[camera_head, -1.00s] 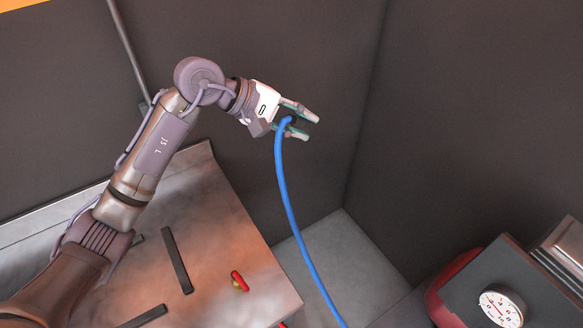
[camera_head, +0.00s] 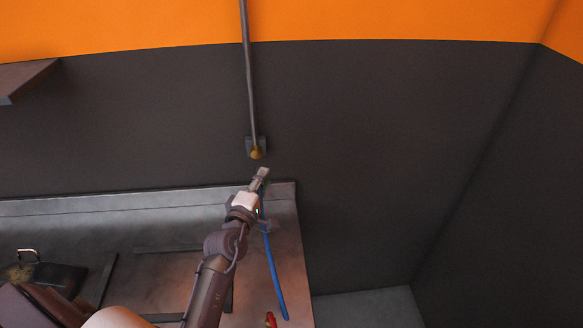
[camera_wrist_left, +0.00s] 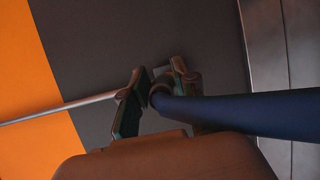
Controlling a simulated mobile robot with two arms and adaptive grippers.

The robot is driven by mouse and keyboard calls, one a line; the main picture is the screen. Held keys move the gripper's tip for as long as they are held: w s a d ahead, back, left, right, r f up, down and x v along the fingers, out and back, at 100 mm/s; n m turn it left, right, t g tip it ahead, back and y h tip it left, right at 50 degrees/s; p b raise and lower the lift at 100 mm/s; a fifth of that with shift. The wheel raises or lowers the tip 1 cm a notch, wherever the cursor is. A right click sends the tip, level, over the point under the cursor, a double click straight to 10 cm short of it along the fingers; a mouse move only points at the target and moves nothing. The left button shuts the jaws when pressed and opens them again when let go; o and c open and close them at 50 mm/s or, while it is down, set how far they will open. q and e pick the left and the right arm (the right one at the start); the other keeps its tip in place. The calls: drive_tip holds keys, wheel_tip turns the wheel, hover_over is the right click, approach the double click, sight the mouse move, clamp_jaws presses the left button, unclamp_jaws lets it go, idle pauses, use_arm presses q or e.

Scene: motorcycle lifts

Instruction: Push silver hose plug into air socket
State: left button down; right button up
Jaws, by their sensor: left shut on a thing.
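The air socket (camera_head: 257,153) is a brass-coloured fitting at the lower end of a vertical pipe on the dark wall. My left gripper (camera_head: 263,173) is just below and slightly right of it, apart from it in the picture. The left wrist view shows the left gripper (camera_wrist_left: 155,95) shut around the dark end of the blue hose (camera_wrist_left: 250,112). The silver plug tip cannot be made out. My right gripper does not show.
The pipe (camera_head: 248,75) runs up the wall. A metal bench (camera_head: 262,240) with a raised back edge lies below the gripper. A red-handled item (camera_head: 270,320) is near its front. A shelf (camera_head: 28,78) juts out at upper left. The wall to the right is clear.

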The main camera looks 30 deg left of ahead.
use_arm(q)
drive_tip(key=shift+s+a+f, duration=0.15)
drive_tip(key=shift+s+a, duration=0.05)
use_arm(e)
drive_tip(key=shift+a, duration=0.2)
use_arm(q)
drive_tip(key=shift+w, duration=0.15)
use_arm(e)
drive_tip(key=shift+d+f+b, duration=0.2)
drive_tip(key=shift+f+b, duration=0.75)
drive_tip(key=shift+b, duration=0.05)
use_arm(q)
drive_tip(key=shift+w+a, duration=0.5)
drive_tip(key=shift+w, duration=0.3)
drive_tip(key=shift+w+a, duration=0.45)
drive_tip(key=shift+w, duration=0.35)
drive_tip(key=shift+w+a, duration=0.5)
drive_tip(key=shift+w, duration=0.3)
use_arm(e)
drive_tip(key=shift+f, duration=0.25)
use_arm(q)
drive_tip(key=shift+s+a, duration=0.1)
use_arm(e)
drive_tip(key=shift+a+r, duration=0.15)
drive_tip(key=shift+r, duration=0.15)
use_arm(q)
drive_tip(key=shift+p, duration=0.5)
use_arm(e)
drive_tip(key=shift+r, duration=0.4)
